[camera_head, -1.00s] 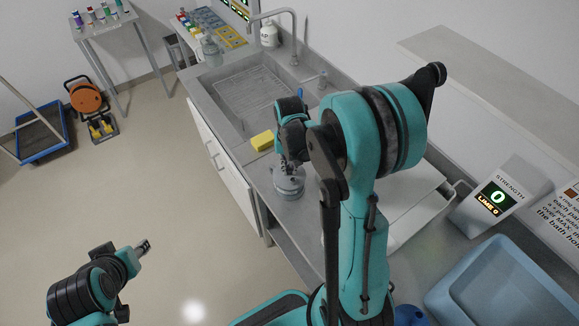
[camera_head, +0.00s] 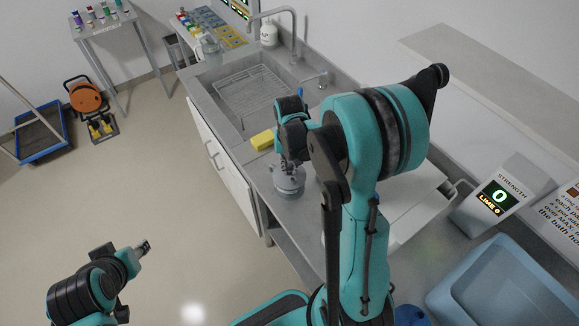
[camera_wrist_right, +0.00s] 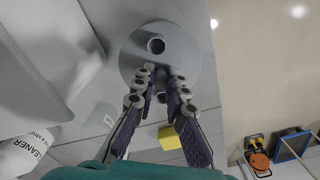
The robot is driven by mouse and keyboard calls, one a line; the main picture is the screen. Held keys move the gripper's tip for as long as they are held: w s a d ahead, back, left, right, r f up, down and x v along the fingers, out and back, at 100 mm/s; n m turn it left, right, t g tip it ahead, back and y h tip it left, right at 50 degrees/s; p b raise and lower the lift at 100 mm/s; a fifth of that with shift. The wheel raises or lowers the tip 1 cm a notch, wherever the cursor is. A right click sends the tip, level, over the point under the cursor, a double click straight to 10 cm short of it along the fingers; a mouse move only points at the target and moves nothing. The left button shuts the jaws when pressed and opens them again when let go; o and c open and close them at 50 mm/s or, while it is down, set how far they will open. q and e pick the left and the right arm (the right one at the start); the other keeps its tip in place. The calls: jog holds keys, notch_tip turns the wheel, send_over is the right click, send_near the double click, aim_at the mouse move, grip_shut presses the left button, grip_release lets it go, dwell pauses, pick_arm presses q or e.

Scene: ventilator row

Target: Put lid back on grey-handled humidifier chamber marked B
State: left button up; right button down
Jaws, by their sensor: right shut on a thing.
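A grey round humidifier chamber (camera_head: 289,187) stands on the steel counter in front of the sink. My right gripper (camera_head: 290,163) points down at its top. In the right wrist view a round grey lid (camera_wrist_right: 190,55) with a short round port lies beyond the fingertips of my right gripper (camera_wrist_right: 161,75), which is shut on the lid near its edge. I cannot tell whether the lid is seated on the chamber. The mark B and the grey handle do not show. My left gripper (camera_head: 143,247) hangs over the floor, away from the counter; its jaws are too small to judge.
A yellow sponge (camera_head: 262,140) lies by the sink (camera_head: 245,95), behind the chamber. A tap (camera_head: 295,38) stands at the sink's back. A strength display (camera_head: 497,197) and a blue basin (camera_head: 500,285) are at right. The counter's front edge is close to the chamber.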

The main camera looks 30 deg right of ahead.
jog(key=c, duration=1)
grip_release()
jog(key=shift+r, duration=0.1)
jog(key=shift+r+p, duration=2.45)
jog(key=shift+r, duration=1)
grip_shut()
